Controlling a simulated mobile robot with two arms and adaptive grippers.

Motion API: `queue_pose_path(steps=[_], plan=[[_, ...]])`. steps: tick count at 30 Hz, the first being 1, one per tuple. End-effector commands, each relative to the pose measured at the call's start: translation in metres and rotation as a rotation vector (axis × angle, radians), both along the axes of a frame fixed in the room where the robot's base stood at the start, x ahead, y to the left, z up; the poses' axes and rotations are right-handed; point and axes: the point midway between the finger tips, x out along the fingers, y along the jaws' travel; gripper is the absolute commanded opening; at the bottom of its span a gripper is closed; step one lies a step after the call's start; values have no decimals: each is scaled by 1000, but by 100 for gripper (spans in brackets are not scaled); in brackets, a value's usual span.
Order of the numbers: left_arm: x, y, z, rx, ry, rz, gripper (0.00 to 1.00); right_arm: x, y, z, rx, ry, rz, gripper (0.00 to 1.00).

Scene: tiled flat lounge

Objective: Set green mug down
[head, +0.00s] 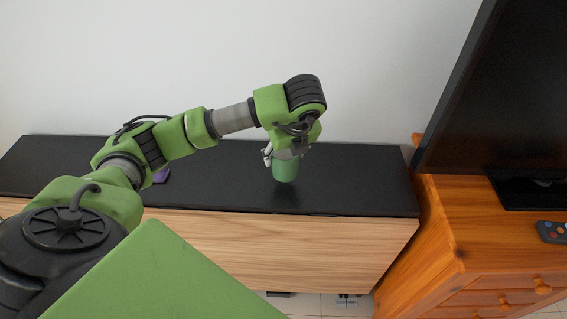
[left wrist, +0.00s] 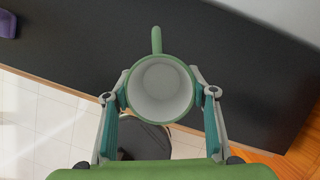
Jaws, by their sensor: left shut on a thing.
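The green mug (head: 286,170) is in my left gripper (head: 284,153), over the right part of the black cabinet top (head: 225,190). In the left wrist view I look down into the mug's pale, empty inside (left wrist: 160,90), with its handle pointing to the top of the picture. The fingers of my left gripper (left wrist: 160,95) are closed on both sides of the mug. The mug looks upright. I cannot tell for sure whether its base touches the top. My right gripper is not in view.
A purple thing (head: 161,175) lies on the cabinet top to the left, partly behind my arm. An orange wooden chest (head: 450,230) with a black screen (head: 510,90) and a remote (head: 552,231) stands at the right. The top around the mug is clear.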

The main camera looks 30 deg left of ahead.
Motion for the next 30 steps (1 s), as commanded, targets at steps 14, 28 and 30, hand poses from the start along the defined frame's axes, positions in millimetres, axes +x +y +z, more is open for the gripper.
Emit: queue_pose_path(steps=[14,28,30], plan=[[6,8,-41,0,-3,0,23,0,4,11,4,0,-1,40],[6,7,-42,0,-1,0,69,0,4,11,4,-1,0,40],[6,7,-42,0,-1,0,69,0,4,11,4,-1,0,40]])
